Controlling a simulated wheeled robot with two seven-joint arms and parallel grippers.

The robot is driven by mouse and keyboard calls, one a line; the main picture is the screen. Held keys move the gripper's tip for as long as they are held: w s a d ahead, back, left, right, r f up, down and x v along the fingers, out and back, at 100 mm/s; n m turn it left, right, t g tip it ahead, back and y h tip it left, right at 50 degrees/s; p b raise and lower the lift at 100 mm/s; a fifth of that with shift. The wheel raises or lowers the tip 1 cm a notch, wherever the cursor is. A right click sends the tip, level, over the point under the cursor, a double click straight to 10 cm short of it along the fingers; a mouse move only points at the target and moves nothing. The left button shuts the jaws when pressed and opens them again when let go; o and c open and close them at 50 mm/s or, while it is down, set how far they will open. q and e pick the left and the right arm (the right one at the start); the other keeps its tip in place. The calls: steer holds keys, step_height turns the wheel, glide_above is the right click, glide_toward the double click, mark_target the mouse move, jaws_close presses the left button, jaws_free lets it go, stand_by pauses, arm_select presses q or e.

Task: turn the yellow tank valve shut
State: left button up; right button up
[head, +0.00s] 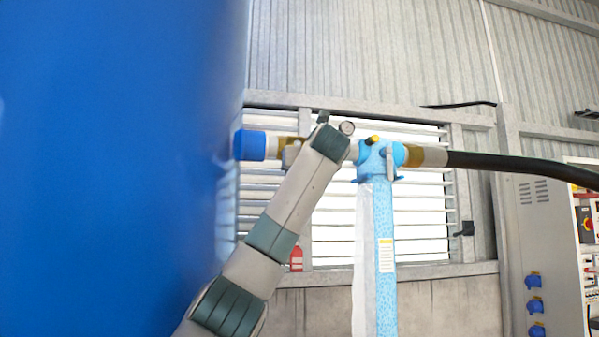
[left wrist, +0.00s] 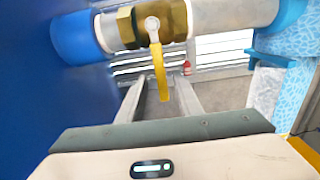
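The yellow valve handle (left wrist: 159,72) hangs straight down from the brass valve body (left wrist: 152,22) in the left wrist view. The valve sits on a white pipe beside a blue collar (left wrist: 76,38) at the blue tank (head: 110,170). My left gripper (left wrist: 160,84) is open, its two fingers apart with the handle showing between them; I cannot tell whether either touches it. In the head view my left arm covers most of the valve; only some brass (head: 290,141) shows, and the handle is hidden. My right gripper is in neither view.
Right of the valve, the pipe meets a light-blue post (head: 384,250) with a blue fitting (head: 378,157) and a black hose (head: 520,164). An electrical cabinet (head: 550,250) stands at right.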

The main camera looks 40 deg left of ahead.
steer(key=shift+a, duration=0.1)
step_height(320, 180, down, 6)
steer(key=b, duration=0.6)
arm_select(q)
steer(key=b+v, duration=0.2)
steer(key=v, duration=1.5)
steer(key=shift+s, duration=0.2)
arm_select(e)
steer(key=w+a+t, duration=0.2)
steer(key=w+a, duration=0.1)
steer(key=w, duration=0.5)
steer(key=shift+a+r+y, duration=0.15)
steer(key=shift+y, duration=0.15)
arm_select(q)
steer(key=shift+w+d+f, duration=0.1)
steer(key=shift+d, duration=0.05)
